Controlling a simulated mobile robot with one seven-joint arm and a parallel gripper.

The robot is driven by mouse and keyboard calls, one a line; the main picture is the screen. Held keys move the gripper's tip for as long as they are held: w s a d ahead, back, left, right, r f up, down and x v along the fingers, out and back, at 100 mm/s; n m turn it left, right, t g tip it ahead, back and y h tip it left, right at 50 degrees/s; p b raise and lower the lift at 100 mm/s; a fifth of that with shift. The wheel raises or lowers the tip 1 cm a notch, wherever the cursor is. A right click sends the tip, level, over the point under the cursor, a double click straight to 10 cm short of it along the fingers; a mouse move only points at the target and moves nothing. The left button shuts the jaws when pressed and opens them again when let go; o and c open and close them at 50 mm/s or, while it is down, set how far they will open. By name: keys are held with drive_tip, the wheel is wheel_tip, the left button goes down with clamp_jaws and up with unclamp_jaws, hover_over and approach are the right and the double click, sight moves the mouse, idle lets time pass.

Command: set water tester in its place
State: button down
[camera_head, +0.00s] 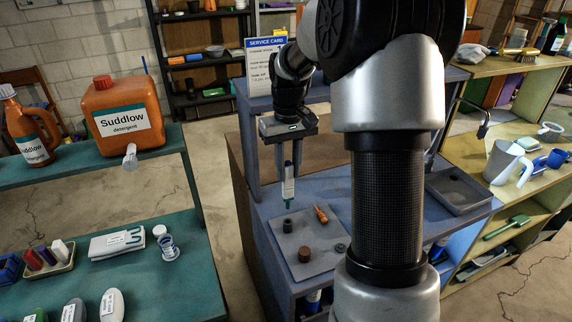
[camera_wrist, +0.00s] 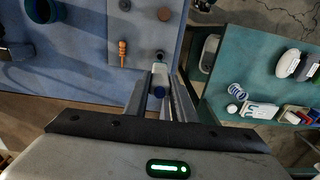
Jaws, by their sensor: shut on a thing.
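The water tester appears to be the slim white pen-like thing with a blue top and teal tip (camera_head: 288,187). My gripper (camera_head: 288,174) is shut on it and holds it upright above a grey mat (camera_head: 328,236) on the blue bench. The cup also shows in the wrist view (camera_wrist: 160,54). No label marks the tester's place.
On the mat are an orange-handled piece (camera_head: 320,214), a brown round piece (camera_head: 305,254) and a dark ring (camera_head: 340,248). A service card (camera_head: 265,62) stands behind. A grey tray (camera_head: 458,190) is at right. A teal bench with detergent (camera_head: 122,115) is at left.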

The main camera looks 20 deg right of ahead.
drive_tip(key=shift+s, duration=0.1)
drive_tip(key=b, duration=0.3)
hover_over(288, 200)
drive_tip(key=shift+w+d+f, duration=0.1)
drive_tip(key=shift+w+f, duration=0.1)
drive_tip(key=shift+f, duration=0.95)
drive_tip(key=shift+w+d+f, duration=0.1)
drive_tip(key=shift+w+f, duration=0.05)
drive_tip(key=shift+f, duration=0.95)
drive_tip(key=shift+f, duration=0.25)
drive_tip(key=shift+f+b, duration=1.05)
drive_tip(key=shift+f, duration=0.95)
drive_tip(key=c, duration=1.4)
unclamp_jaws()
drive_tip(key=shift+r, duration=0.1)
wheel_tip(288, 200, up, 17)
drive_tip(key=shift+r+p, duration=0.2)
drive_tip(key=shift+p, duration=0.4)
